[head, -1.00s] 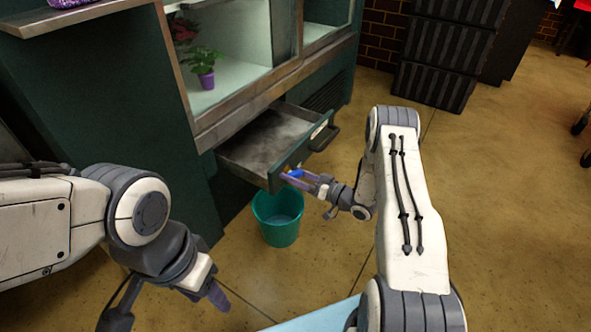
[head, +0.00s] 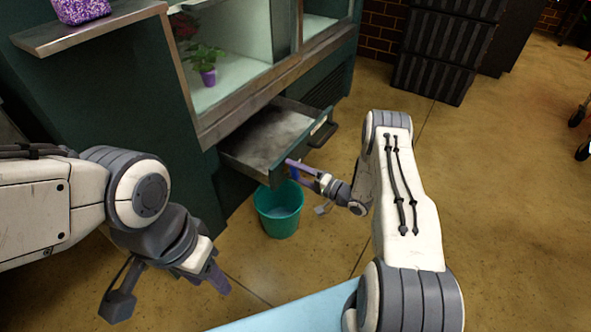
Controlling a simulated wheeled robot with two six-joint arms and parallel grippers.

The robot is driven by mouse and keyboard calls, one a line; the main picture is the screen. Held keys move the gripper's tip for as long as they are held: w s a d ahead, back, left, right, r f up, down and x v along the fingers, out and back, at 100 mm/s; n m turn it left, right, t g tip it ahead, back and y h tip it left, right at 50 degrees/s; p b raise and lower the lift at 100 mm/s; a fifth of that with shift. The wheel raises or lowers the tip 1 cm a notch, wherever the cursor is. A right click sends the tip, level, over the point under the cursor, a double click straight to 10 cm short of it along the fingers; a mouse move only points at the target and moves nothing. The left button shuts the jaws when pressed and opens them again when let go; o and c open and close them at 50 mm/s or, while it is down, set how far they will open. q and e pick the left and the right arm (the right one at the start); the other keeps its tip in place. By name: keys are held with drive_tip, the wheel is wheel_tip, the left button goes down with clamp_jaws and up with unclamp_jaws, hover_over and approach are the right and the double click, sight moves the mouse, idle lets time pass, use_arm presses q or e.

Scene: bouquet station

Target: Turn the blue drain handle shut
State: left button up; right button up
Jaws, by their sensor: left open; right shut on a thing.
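The blue drain handle (head: 294,174) is small and sits at the front of the open drawer (head: 237,166), near its lower left corner. It now looks upright, partly hidden by my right gripper (head: 298,168). My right gripper is shut on the handle, with its purple fingers around it. My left gripper (head: 218,281) hangs open and empty in the lower left, well away from the handle. A teal bucket (head: 279,221) stands on the floor below the drawer's front corner. What lies in its bottom looks pale blue.
The green cabinet (head: 206,121) with a metal ledge rises behind the drawer. A potted plant (head: 208,76) stands inside it. Black crates (head: 438,66) are stacked at the back. A light blue surface (head: 290,308) is at the bottom.

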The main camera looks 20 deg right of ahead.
drive_tip(key=shift+m, duration=1.1)
drive_tip(key=o, duration=1.1)
drive_tip(key=shift+c, duration=0.2)
drive_tip(key=p+v, duration=0.3)
drive_tip(key=v, duration=0.7)
drive_tip(key=shift+s+d, duration=0.2)
